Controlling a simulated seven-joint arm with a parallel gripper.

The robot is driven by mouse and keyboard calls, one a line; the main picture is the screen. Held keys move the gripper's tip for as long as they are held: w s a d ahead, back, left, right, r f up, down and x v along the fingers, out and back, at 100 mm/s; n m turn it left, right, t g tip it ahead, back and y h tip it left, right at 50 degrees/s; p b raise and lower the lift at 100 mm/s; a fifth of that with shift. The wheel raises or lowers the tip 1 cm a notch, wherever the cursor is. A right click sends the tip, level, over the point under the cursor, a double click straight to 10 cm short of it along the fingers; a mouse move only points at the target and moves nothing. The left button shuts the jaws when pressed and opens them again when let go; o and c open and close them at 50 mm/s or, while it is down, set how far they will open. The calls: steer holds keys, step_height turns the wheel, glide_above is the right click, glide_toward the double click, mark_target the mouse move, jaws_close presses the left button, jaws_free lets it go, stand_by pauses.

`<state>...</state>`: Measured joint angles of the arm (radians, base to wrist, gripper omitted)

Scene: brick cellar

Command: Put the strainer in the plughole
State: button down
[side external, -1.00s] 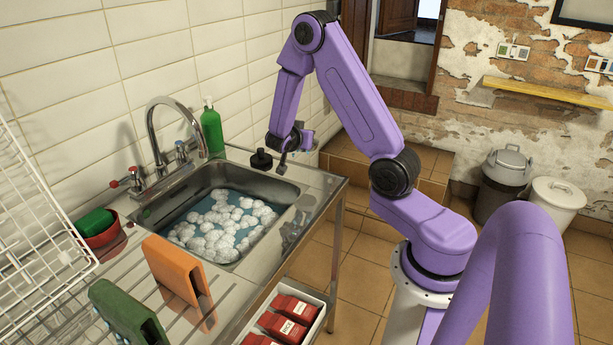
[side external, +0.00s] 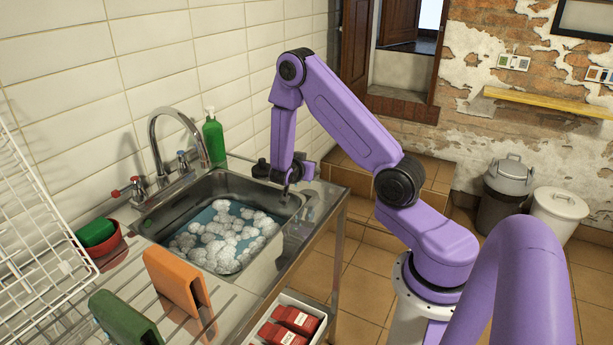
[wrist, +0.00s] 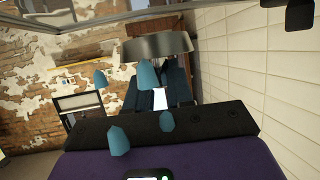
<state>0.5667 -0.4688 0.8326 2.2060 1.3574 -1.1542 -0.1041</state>
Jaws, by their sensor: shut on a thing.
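My gripper (side external: 290,181) hangs at the sink's far right corner, with its tip low at the rim. It is shut on the strainer, a grey metal round piece (wrist: 157,46) showing in the upper middle of the wrist view, with blue finger pads just below it. In the side view the strainer is too small and too covered by my gripper to make out clearly. The steel sink (side external: 182,204) holds bluish water with white suds (side external: 225,240). The plughole is not visible; water and suds cover much of the bottom.
The tap (side external: 170,140) arches over the sink's back. A green bottle (side external: 214,142) stands behind the far corner. An orange cloth (side external: 172,277) and a green cloth (side external: 124,318) stand near the front. A red bowl (side external: 105,250) and a white rack (side external: 35,200) are at left.

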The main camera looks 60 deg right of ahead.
steer(key=shift+f, duration=1.65)
steer(key=shift+f, duration=0.2)
steer(key=c, duration=1)
jaws_free()
